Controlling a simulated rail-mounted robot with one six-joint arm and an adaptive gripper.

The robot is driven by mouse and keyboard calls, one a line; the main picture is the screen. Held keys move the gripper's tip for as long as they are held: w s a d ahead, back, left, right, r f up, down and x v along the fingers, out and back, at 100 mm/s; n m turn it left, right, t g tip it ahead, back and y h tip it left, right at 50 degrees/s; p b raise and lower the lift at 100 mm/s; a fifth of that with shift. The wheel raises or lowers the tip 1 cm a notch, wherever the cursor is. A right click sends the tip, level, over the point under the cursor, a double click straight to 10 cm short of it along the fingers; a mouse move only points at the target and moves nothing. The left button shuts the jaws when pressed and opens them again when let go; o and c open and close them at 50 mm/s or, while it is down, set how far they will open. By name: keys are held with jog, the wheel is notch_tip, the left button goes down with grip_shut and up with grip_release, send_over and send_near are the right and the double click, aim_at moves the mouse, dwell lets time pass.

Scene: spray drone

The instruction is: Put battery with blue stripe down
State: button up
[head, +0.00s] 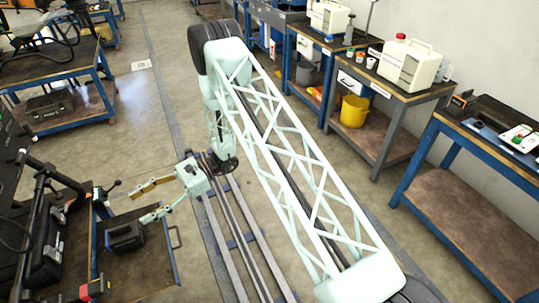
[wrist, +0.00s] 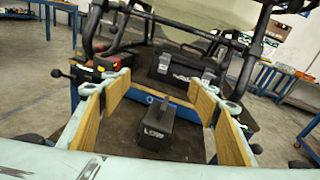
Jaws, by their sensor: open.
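A small black box-shaped battery (head: 125,237) stands on a dark surface at the lower left of the head view. In the wrist view the black battery (wrist: 153,132) stands upright between and beyond my fingers, with white lettering on its front. In the wrist view my gripper (wrist: 158,92) shows yellow-brown pads, apart from the battery.
A black case with latches (wrist: 185,68) lies behind the battery, beside a red and black item (wrist: 108,62). Black tubular framework (head: 40,195) rises at the left. Workbenches (head: 405,95) with white containers stand at the right.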

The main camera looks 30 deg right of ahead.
jog(key=s+d+r+n+g+h, duration=0.1)
jog(key=s+d+r+n+h, duration=0.3)
jog(key=r, duration=0.6)
jog(key=s+d+r+n+g+h, duration=0.1)
jog(key=s+r+n, duration=0.1)
jog(key=s+r, duration=0.6)
jog(key=s+d+r+n+g+h, duration=0.1)
jog(key=s+d+r+n+h, duration=0.2)
jog(key=r, duration=0.8)
jog(key=s+d+r+n+t+h, duration=0.2)
jog(key=s+d+r+t+h, duration=0.1)
jog(key=s+d+r, duration=0.2)
jog(key=s+d+r+n+t+h, duration=0.2)
jog(key=s+d+r, duration=0.3)
jog(key=s+d, duration=0.5)
jog(key=s+d+r+n+t+h, duration=0.2)
jog(key=s+d+r, duration=0.4)
jog(key=s, duration=0.8)
jog(key=shift+d+t+h, duration=0.8)
jog(key=shift+t, duration=0.2)
jog(key=shift+w, duration=0.1)
